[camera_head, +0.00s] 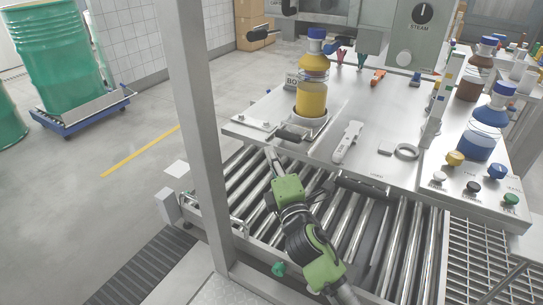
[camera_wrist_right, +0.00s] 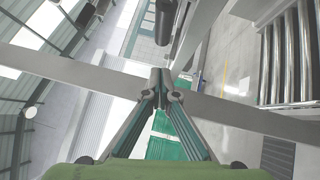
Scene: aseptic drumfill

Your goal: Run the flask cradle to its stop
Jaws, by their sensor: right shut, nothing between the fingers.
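The flask cradle (camera_head: 310,127) is a pale round holder at the left part of the steel worktop. A flask of yellow liquid (camera_head: 312,97) with a blue cap stands upright in it. A dark handle (camera_head: 291,133) sticks out in front of the cradle, near the worktop's front edge. My right gripper (camera_head: 270,153) is just below and left of this handle, at the front edge. Its fingers meet at the tips in the wrist view (camera_wrist_right: 162,75), shut and empty. A dark cylinder (camera_wrist_right: 166,20), perhaps the handle, shows beyond the tips, apart from them. My left gripper is not seen.
The steel worktop (camera_head: 262,113) overhangs a roller conveyor (camera_head: 345,225). A grey upright post (camera_head: 200,130) stands left of my right arm. A green drum (camera_head: 125,45) stands back left.

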